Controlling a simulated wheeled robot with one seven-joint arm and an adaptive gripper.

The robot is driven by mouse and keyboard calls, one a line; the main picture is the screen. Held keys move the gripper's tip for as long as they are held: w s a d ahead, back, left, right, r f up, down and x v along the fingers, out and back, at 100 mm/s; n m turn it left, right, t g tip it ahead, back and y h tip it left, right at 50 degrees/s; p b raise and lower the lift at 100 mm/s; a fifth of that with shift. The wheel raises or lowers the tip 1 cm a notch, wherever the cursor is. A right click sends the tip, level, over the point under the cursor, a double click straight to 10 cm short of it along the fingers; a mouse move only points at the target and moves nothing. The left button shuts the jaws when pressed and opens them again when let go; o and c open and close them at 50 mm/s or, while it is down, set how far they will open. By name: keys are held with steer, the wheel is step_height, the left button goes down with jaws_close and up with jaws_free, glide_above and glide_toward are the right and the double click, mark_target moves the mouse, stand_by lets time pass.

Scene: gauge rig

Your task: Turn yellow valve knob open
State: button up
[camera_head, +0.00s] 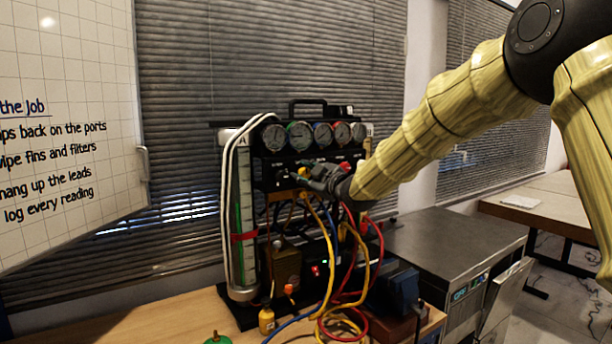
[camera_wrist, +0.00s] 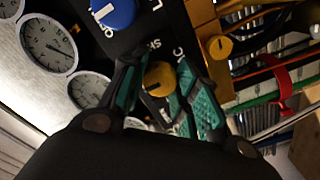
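In the wrist view a round yellow knob (camera_wrist: 159,78) with a dark mark sits on the black panel, between my fingertips. My gripper (camera_wrist: 163,72) has its teal-padded fingers apart on either side of the knob, close to it. Whether the pads touch it cannot be told.
A blue knob (camera_wrist: 112,12) and a smaller yellow round part (camera_wrist: 219,46) are near my fingers. Gauges (camera_head: 322,135) line the rig's top. Yellow, red and blue hoses (camera_head: 368,270) hang below my gripper. A clear column (camera_head: 243,220) stands at left.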

steer(key=shift+o, duration=1.4)
steer(key=v, duration=1.2)
